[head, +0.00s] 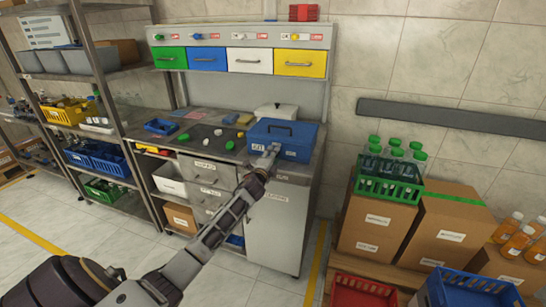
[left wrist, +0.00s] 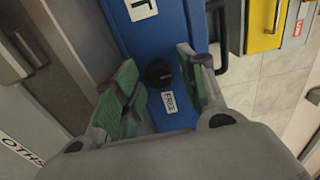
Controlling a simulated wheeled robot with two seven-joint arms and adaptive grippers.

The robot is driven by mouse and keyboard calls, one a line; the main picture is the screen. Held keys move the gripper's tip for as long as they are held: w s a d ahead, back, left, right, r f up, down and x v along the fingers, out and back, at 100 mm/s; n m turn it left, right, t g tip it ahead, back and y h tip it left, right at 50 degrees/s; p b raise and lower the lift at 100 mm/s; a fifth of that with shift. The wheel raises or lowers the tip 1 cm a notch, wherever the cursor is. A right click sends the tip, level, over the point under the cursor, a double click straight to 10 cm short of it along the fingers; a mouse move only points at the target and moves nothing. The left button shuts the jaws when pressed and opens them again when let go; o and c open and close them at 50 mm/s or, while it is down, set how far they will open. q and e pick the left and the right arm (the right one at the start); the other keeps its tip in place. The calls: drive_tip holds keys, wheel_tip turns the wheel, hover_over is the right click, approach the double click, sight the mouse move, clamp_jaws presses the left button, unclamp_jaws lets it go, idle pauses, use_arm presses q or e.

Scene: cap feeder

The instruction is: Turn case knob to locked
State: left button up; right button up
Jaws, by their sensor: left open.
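The blue case (head: 290,133) stands on the right part of the workbench, with a handle on its lid. In the left wrist view the case's blue face (left wrist: 165,38) carries a round black knob (left wrist: 158,73). A small white label reading FREE (left wrist: 169,102) is beside the knob, and a second white label (left wrist: 140,9) is partly cut off. My left gripper (head: 267,153) is at the front of the case. In the left wrist view its open green-padded fingers (left wrist: 157,62) are on either side of the knob, with visible gaps. My right gripper is not in view.
Small coloured items and white and green caps lie on the bench (head: 205,143) left of the case. A white-lidded box (head: 276,111) is behind it. A green crate of bottles (head: 388,188) on cartons stands to the right. Coloured drawers (head: 245,61) hang above.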

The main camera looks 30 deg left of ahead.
use_arm(q)
drive_tip(key=v, duration=0.7)
drive_tip(key=shift+s, duration=0.3)
idle(0.3)
idle(0.7)
